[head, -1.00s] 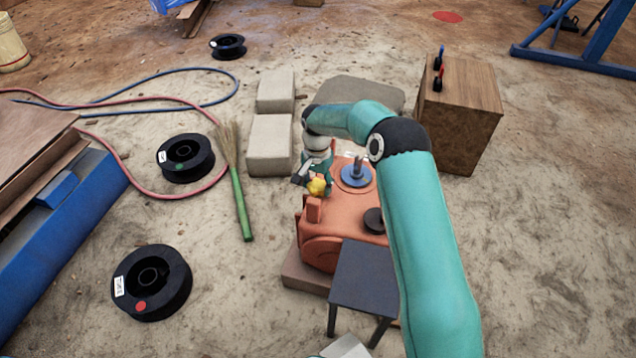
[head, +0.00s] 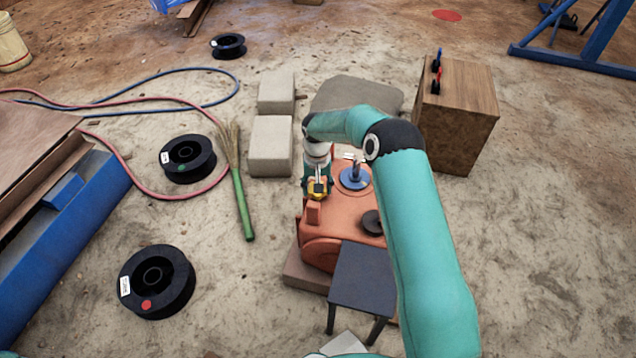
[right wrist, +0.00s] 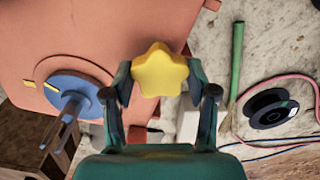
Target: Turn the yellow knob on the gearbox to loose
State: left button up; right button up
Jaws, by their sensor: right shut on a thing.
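The orange gearbox (head: 345,218) stands on a low block in the middle of the head view. Its yellow knob (head: 318,190) sits on the top near the left edge. In the right wrist view the knob (right wrist: 159,71) is star-shaped, between the two fingers. My right gripper (head: 318,187) is shut on the knob from above; it also shows in the right wrist view (right wrist: 160,82). A blue round flange with a grey upright shaft (head: 355,178) is just right of the gripper on the gearbox top. My left gripper is not in view.
A dark stool (head: 362,277) stands close in front of the gearbox. Pale blocks (head: 270,146) and a green-handled broom (head: 241,205) lie to the left. A wooden box (head: 459,105) stands at the back right. Black spools (head: 187,157) and hoses lie farther left.

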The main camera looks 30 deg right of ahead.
jog(key=n+p, duration=0.1)
jog(key=n, duration=0.1)
jog(key=shift+r+n, duration=0.15)
jog(key=shift+n, duration=0.25)
jog(key=n+p, duration=0.1)
jog(key=n, duration=0.2)
jog(key=shift+n, duration=0.3)
jog(key=n, duration=0.6)
jog(key=shift+w+d+p, duration=0.1)
jog(key=shift+p, duration=0.3)
jog(key=o, duration=1.1)
jog(key=shift+o, duration=0.2)
notch_tip(320, 180, up, 12)
